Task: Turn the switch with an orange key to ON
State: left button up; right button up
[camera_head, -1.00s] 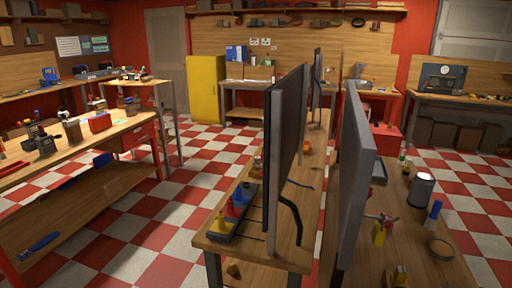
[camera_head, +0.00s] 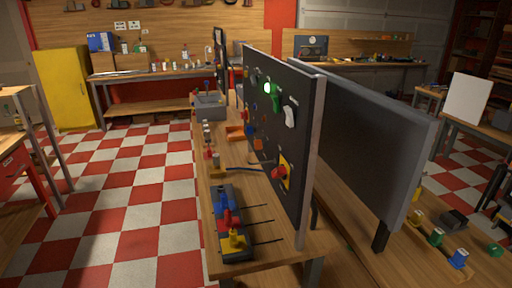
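A dark upright control panel (camera_head: 300,150) stands on a wooden bench and faces left, seen at a steep angle. A red rotary knob on a yellow plate (camera_head: 283,172) sits low on its near part. A small orange part (camera_head: 258,144) shows farther along the panel, low down. I cannot tell whether it is a key, nor read any ON marking. A lit green lamp (camera_head: 267,88), a green switch (camera_head: 276,98) and a white switch (camera_head: 290,116) are higher up. Neither of my grippers is in view.
The panel's bench (camera_head: 238,272) holds blue, red and yellow plugs in a dark block (camera_head: 228,218), a grey box (camera_head: 209,108) and an orange object (camera_head: 235,132). A second panel (camera_head: 375,140) stands close behind. Checkered floor (camera_head: 140,185) to the left is clear.

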aim_at(258, 144)
jog(key=i+j+u, duration=0.1)
jog(key=i+j, duration=0.15)
jog(key=j, duration=0.25)
jog(key=i+j+u, duration=0.15)
jog(key=i+j, duration=0.15)
jog(key=j, duration=0.2)
jog(key=i+j+u, duration=0.1)
jog(key=i+j, duration=0.2)
jog(key=j, duration=0.15)
